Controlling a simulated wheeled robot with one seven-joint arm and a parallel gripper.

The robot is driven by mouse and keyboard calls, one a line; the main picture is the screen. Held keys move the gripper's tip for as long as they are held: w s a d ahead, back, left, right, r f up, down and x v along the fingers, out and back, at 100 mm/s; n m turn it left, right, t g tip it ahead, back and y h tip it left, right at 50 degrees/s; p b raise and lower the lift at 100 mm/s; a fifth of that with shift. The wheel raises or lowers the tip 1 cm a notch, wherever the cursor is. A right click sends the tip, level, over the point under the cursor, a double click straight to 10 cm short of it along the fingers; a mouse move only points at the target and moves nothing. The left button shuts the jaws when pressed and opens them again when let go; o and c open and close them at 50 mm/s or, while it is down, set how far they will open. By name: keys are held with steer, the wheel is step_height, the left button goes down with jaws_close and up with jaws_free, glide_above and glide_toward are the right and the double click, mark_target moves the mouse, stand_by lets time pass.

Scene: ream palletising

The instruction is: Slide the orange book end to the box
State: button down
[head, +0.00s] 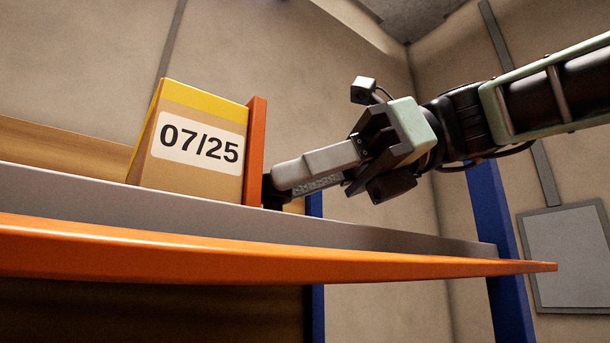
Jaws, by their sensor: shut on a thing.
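The orange book end (256,152) stands upright on the shelf, at the right side of the box. The box (143,150) is brown cardboard with a yellow top band and a white label reading 07/25. The book end's face appears to be against the box or very close to it; I cannot tell whether they touch. My gripper (271,190) reaches in from the right, with its dark fingertips at the lower right of the book end, shut on it. The book end's foot and the exact grip are hidden behind the shelf's front lip.
The grey shelf (390,236) has a raised orange front beam (300,258) that hides its surface. Blue uprights (490,215) support it. The shelf right of my gripper looks clear. A grey panel (568,255) is on the wall at right.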

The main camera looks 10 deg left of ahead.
steer(key=c, duration=1.1)
jaws_free()
steer(key=shift+d, duration=0.1)
steer(key=shift+w+d+r, duration=0.15)
steer(key=shift+d, duration=0.05)
steer(key=b+v, duration=0.2)
steer(key=v, duration=1.4)
steer(key=shift+w+d, duration=0.15)
steer(key=shift+d, duration=0.2)
